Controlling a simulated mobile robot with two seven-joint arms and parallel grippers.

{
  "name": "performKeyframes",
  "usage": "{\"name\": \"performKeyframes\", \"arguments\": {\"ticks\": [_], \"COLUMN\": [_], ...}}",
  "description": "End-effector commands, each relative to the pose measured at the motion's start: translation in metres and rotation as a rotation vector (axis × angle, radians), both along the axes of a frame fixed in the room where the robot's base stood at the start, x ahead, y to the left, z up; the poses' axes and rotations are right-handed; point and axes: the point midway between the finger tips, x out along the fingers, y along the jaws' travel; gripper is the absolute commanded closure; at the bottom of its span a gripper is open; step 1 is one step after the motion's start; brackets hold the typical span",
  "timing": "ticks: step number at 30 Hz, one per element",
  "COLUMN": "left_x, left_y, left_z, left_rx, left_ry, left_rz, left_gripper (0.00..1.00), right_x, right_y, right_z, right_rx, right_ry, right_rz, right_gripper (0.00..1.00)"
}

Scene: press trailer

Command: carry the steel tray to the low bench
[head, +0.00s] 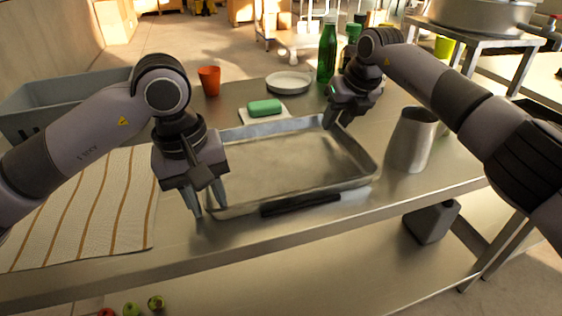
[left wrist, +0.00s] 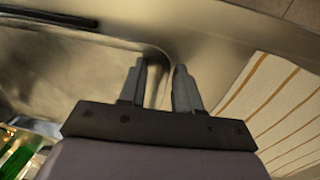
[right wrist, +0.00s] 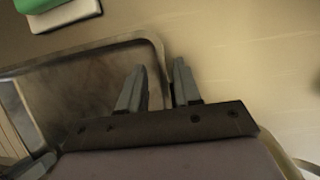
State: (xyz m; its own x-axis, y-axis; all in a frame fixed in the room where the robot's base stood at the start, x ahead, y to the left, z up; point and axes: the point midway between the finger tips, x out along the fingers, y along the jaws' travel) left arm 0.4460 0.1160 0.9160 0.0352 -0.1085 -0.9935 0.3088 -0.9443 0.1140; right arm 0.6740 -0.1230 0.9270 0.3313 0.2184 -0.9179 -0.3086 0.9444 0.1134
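The steel tray (head: 290,165) is a shallow, empty rectangular pan lying flat on the steel table. Its corners also show in the left wrist view (left wrist: 95,75) and the right wrist view (right wrist: 85,85). My left gripper (head: 207,205) is open at the tray's near left corner, its fingers on either side of the left rim. My right gripper (head: 338,122) is at the far right corner; in the right wrist view its fingers are apart with the rim between them. I cannot tell whether any finger touches the tray. I cannot clearly identify the low bench.
A striped cloth (head: 95,205) and grey bin (head: 50,100) are left. A metal pitcher (head: 411,140) stands close right of the tray. Behind are a green sponge (head: 265,107), plate (head: 289,82), orange cup (head: 209,80) and green bottle (head: 327,52). A black bar (head: 300,205) lies along the tray's front.

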Motion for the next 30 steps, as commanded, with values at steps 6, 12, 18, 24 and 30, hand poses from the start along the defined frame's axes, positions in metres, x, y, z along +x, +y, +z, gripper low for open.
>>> {"name": "performKeyframes", "arguments": {"ticks": [6, 12, 18, 24, 30], "left_x": [0.0000, 0.0000, 0.0000, 0.0000, 0.0000], "left_y": [-0.0002, -0.0002, -0.0002, -0.0001, -0.0001], "left_z": [-0.0011, -0.0010, -0.0008, -0.0008, -0.0007], "left_rx": [0.000, 0.000, 0.000, 0.000, 0.000], "left_ry": [-0.001, 0.000, 0.000, 0.000, 0.000], "left_rz": [-0.001, 0.000, 0.000, 0.000, 0.000], "left_gripper": [0.67, 1.00, 1.00, 1.00, 1.00], "right_x": [0.0003, 0.0003, 0.0003, 0.0003, 0.0003], "right_y": [0.0000, 0.0000, -0.0002, -0.0003, -0.0004], "right_z": [-0.0011, -0.0008, -0.0006, -0.0004, -0.0003], "right_rx": [0.000, 0.000, 0.000, 0.000, 0.000], "right_ry": [0.000, 0.000, 0.000, 0.000, 0.000], "right_rz": [0.000, 0.000, 0.000, 0.000, 0.000], "right_gripper": [0.67, 1.00, 1.00, 1.00, 1.00]}}
